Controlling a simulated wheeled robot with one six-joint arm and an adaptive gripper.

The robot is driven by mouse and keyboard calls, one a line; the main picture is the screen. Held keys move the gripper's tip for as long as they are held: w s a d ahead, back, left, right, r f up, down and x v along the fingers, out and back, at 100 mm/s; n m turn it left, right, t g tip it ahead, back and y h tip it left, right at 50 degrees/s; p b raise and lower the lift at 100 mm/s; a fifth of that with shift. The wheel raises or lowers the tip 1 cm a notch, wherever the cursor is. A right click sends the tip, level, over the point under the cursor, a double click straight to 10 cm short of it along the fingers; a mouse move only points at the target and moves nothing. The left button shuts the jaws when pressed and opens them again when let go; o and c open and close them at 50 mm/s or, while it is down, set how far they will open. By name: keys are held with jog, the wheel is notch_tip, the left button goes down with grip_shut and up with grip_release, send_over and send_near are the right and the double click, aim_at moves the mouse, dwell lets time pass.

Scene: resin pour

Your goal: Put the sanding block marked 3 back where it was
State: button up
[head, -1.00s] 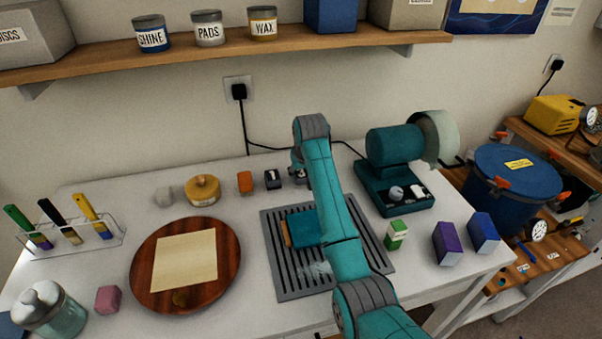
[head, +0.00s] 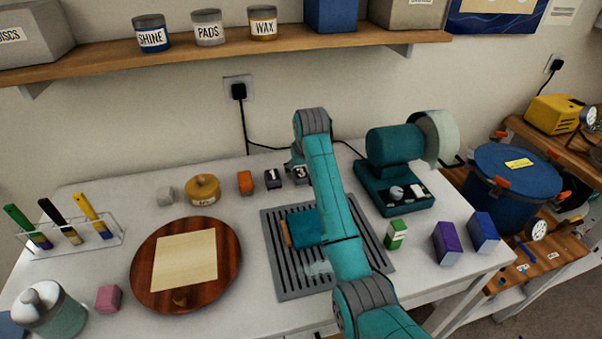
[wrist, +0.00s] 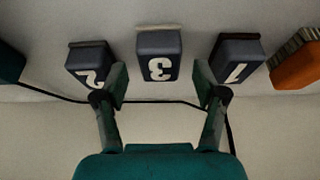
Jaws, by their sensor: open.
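The dark sanding block marked 3 (wrist: 158,55) stands on the white table between the blocks marked 1 (wrist: 236,62) and 2 (wrist: 92,65), seen upside down in the wrist view. In the head view block 3 (head: 301,174) shows just below my gripper (head: 298,163), and block 1 (head: 272,179) is to its left. Block 2 is hidden behind my arm there. My gripper (wrist: 160,88) is open and empty, its fingers apart on either side of block 3's near end, without visible contact with it.
An orange block (head: 245,182) stands left of block 1. A teal grinder (head: 395,195) stands to the right. A slotted grey mat (head: 285,285) with a teal block, a round wooden board (head: 145,285) and small boxes occupy the front. A shelf (head: 230,56) hangs above.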

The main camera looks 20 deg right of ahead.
jog(key=v, duration=1)
jog(key=shift+s, duration=0.15)
